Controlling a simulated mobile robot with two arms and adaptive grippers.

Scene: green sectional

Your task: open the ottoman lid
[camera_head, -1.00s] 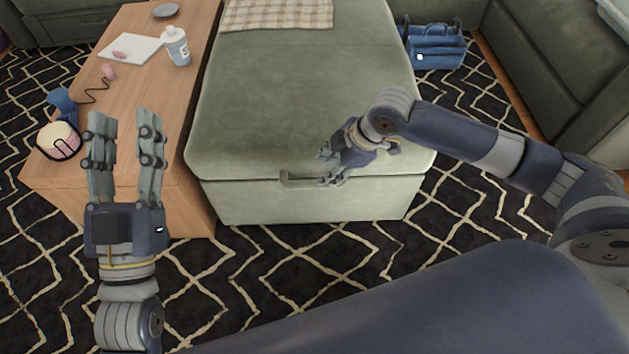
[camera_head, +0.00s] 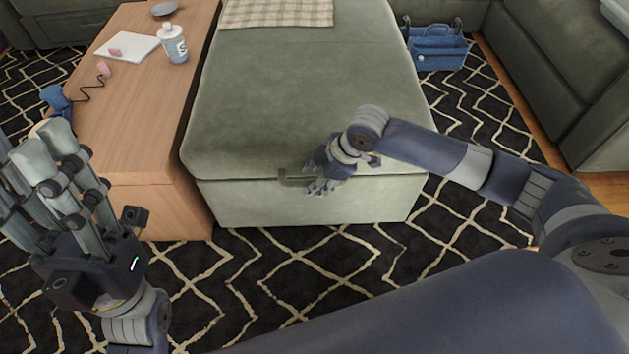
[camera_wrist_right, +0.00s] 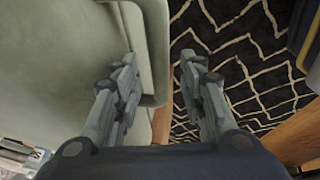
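The ottoman is a long grey-green upholstered block in the head view, its lid (camera_head: 290,100) lying shut on the base (camera_head: 260,205). A handle (camera_head: 292,180) runs along the lid's front edge. My right gripper (camera_head: 318,182) is at the right part of this handle and hides some of it. In the right wrist view, my right gripper (camera_wrist_right: 160,70) is open, with the handle (camera_wrist_right: 157,45) and lid edge between its fingertips; contact cannot be told. My left gripper (camera_head: 35,155) is open and empty over the left side, away from the ottoman.
A wooden table (camera_head: 140,90) stands left of the ottoman, with a bottle (camera_head: 173,45), a paper sheet (camera_head: 127,46) and small items. A checked blanket (camera_head: 277,12) lies on the ottoman's far end. A blue caddy (camera_head: 438,50) is on the floor at right. Patterned rug (camera_head: 280,270) is clear in front.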

